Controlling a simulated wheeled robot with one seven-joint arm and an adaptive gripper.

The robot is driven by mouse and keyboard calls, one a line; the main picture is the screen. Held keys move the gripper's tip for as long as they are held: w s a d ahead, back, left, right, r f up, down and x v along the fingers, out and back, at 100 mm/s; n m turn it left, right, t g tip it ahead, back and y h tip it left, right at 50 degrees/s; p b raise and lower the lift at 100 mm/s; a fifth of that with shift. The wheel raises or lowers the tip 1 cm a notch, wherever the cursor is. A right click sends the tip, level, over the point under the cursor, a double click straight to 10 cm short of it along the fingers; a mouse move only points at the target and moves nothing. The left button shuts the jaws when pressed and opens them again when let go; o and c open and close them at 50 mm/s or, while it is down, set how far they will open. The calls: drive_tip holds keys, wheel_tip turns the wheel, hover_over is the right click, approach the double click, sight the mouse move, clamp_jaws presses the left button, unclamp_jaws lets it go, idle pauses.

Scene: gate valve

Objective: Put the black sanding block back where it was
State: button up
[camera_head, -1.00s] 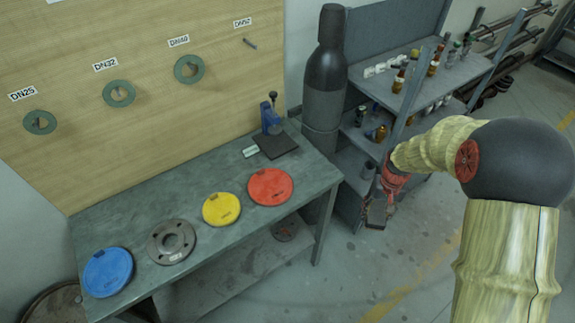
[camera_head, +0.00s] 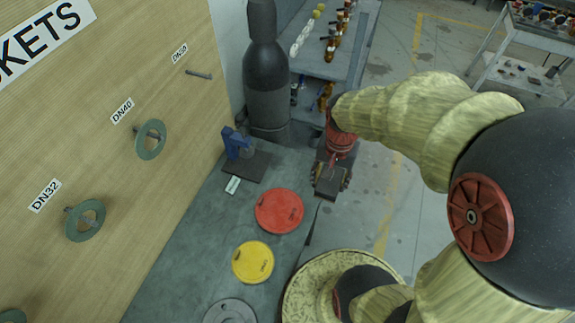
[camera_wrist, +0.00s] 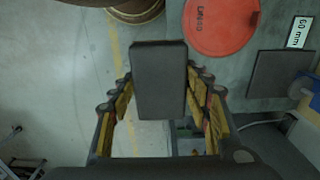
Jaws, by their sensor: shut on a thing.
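The black sanding block (camera_wrist: 158,82) is a dark flat rectangular slab. In the wrist view it sits between the two yellow-lined fingers of my gripper (camera_wrist: 160,105), which is shut on it. In the head view my gripper (camera_head: 332,176) points down with the block (camera_head: 329,190) at its tip, just past the workbench's right edge. The block hangs in the air over floor and bench edge in the wrist view.
The grey workbench (camera_head: 190,235) carries red (camera_head: 279,211) and yellow (camera_head: 253,262) discs, a grey flange (camera_head: 230,312), and a blue tool (camera_head: 236,143) by a dark plate (camera_head: 249,168). A gas cylinder (camera_head: 266,90) and shelf rack (camera_head: 335,62) stand behind. A loaded cart (camera_head: 520,72) is far right.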

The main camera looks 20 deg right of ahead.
drive_tip(key=w+f+b, duration=0.1)
drive_tip(key=w+f, duration=0.3)
drive_tip(key=w, duration=0.4)
drive_tip(key=b, duration=0.2)
hover_over(303, 174)
drive_tip(key=f, duration=0.5)
drive_tip(key=shift+s+d, duration=0.1)
drive_tip(key=shift+s, duration=0.2)
drive_tip(key=shift+w+f, duration=0.3)
drive_tip(key=shift+f, duration=1.65)
drive_tip(key=shift+f+b, duration=0.1)
drive_tip(key=shift+b, duration=0.25)
drive_tip(key=o, duration=1)
drive_tip(key=shift+o, duration=0.5)
